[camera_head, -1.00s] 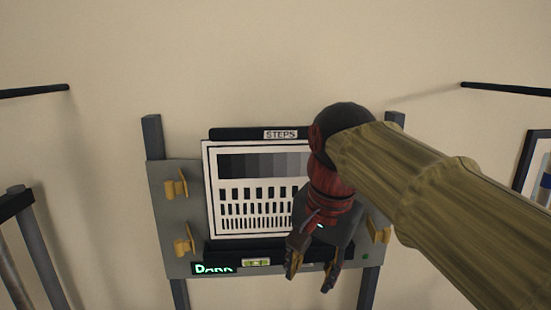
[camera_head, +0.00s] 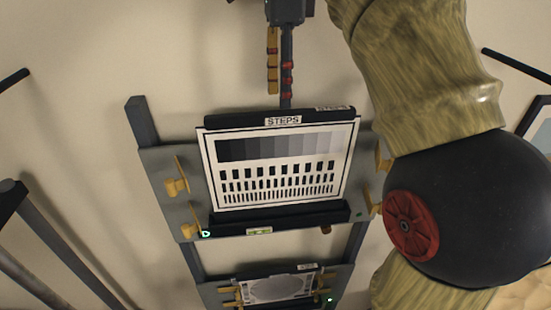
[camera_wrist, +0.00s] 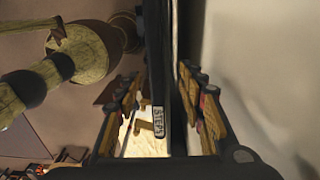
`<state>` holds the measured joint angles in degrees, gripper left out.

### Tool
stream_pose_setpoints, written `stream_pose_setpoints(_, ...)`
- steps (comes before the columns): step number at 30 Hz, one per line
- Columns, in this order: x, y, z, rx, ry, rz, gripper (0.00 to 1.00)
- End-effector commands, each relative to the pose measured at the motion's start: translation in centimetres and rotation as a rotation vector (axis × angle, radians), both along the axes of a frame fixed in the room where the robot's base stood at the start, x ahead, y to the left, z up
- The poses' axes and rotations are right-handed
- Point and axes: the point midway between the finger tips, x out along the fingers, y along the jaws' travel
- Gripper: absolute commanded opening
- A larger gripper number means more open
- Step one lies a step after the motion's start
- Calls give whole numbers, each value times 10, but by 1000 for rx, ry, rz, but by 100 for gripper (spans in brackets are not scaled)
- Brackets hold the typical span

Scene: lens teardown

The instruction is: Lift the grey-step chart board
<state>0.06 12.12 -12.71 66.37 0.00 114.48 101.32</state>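The grey-step chart board (camera_head: 275,178) is a white panel with a row of grey steps and rows of black bars. Its black top bar carries a "STEPS" label, and its lower edge meets a dark ledge (camera_head: 280,217) on the grey stand. My gripper (camera_head: 279,97) points down from above at the board's top edge, near the middle. In the wrist view my gripper (camera_wrist: 165,92) has its fingers spread, one on each side of the dark top bar (camera_wrist: 159,65) with the label. I cannot tell whether either finger touches it.
Yellow clips flank the board, such as the left one (camera_head: 177,185). A small bubble level (camera_head: 260,231) sits below the ledge. A second chart (camera_head: 280,288) is mounted lower on the stand. Dark rails (camera_head: 55,235) stand at left.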

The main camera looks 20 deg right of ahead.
Motion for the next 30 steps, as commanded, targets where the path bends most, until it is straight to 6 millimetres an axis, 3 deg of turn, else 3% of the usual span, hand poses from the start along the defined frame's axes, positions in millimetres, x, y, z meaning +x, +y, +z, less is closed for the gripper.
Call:
stream_pose_setpoints(18, 5, 2, -67, 0, -4, 2, 39)
stream_pose_setpoints(27, 5, 2, -71, 0, -4, 2, 39)
stream_pose_setpoints(30, 5, 2, -71, 0, -5, 2, 34)
